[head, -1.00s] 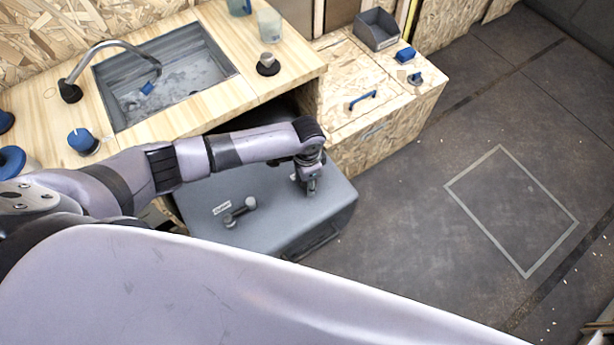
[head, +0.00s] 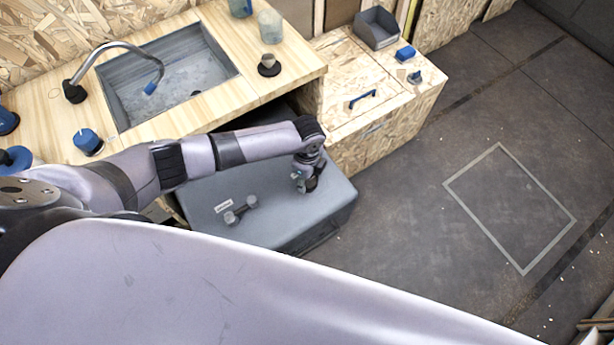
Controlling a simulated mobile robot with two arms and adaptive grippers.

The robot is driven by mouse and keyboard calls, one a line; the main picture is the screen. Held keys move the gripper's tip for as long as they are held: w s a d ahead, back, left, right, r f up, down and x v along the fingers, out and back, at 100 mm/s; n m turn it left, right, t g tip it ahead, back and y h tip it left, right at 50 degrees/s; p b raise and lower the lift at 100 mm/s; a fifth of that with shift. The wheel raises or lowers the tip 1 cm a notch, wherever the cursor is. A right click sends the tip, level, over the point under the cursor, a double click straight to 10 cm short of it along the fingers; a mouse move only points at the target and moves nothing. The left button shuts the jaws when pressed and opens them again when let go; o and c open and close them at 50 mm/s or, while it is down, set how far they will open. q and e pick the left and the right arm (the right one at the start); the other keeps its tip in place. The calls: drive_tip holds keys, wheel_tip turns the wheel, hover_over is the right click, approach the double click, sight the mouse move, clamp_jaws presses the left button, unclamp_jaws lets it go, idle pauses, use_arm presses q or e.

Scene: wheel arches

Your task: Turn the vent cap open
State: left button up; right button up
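The grey tank-like box (head: 285,225) stands below the counter. On its top is a small dark grey bar-shaped fitting (head: 240,210) with round ends, beside a white label too small to read. I cannot tell whether this fitting is the vent cap; no other cap shows clearly on the box. My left gripper (head: 305,188) points down over the right part of the box top, to the right of the fitting and apart from it. Its fingers are small and dark, and anything beneath them is hidden. My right gripper is not in view.
A wooden counter with a sink (head: 170,75), tap (head: 120,48) and blue knob (head: 88,142) lies behind my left arm. A chipboard cabinet (head: 375,110) with a blue handle stands beyond the box.

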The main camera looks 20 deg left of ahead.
use_arm(q)
drive_tip(key=shift+m, duration=0.4)
drive_tip(key=o, duration=1.1)
drive_tip(key=shift+o, duration=0.2)
wheel_tip(320, 180, up, 12)
idle(0.5)
